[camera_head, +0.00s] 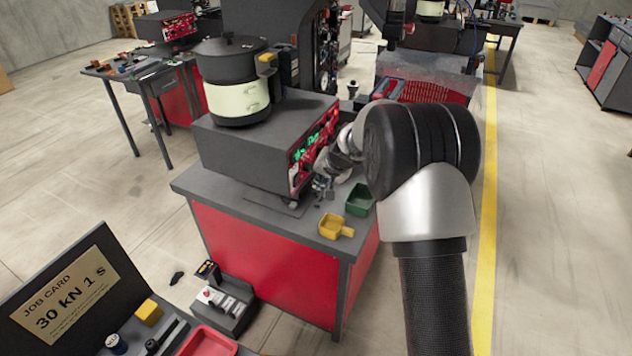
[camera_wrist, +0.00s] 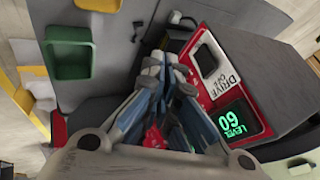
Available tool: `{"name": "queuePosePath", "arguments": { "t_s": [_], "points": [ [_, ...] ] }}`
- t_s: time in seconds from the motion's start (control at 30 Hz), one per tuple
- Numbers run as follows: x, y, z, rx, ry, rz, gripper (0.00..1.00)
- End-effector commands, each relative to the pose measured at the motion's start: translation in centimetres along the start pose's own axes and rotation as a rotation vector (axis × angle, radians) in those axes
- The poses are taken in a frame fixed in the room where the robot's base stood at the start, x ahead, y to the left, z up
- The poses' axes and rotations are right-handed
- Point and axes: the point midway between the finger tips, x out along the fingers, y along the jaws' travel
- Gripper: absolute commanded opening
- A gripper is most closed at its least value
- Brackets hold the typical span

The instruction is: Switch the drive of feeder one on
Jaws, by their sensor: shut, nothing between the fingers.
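The feeder drive box (camera_head: 245,145) stands on the red-sided bench, with a bowl (camera_head: 238,95) on top. Its red control panel shows in the wrist view (camera_wrist: 200,82), with a white label reading DRIVE (camera_wrist: 214,58) and a lit green display reading LEVEL 60 (camera_wrist: 232,118). My gripper (camera_head: 322,183) is at the front of this panel. In the wrist view its shut, empty fingers (camera_wrist: 168,68) reach over the panel's edge beside the DRIVE label.
A green bin (camera_head: 359,200) and a yellow bin (camera_head: 335,228) sit on the bench top near my gripper. A control box (camera_head: 222,302) stands on the floor beside the bench. A job card (camera_head: 68,292) reads 30 kN 1 s. Open floor lies right of the yellow line.

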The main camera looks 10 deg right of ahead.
Motion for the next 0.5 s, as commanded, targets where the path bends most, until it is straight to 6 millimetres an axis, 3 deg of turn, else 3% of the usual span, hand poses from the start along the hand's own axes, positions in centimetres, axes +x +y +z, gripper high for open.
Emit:
{"name": "queuePosePath", "arguments": {
  "t_s": [0.03,0.2,0.5],
  "points": [
    [-2.0,-0.3,-0.5,0.0,0.01,-0.004,0.0],
    [-5.6,0.2,-0.3,0.001,0.008,-0.004,0.0],
    [-8.6,0.7,-0.1,0.0,0.007,-0.003,0.0]
  ]
}}
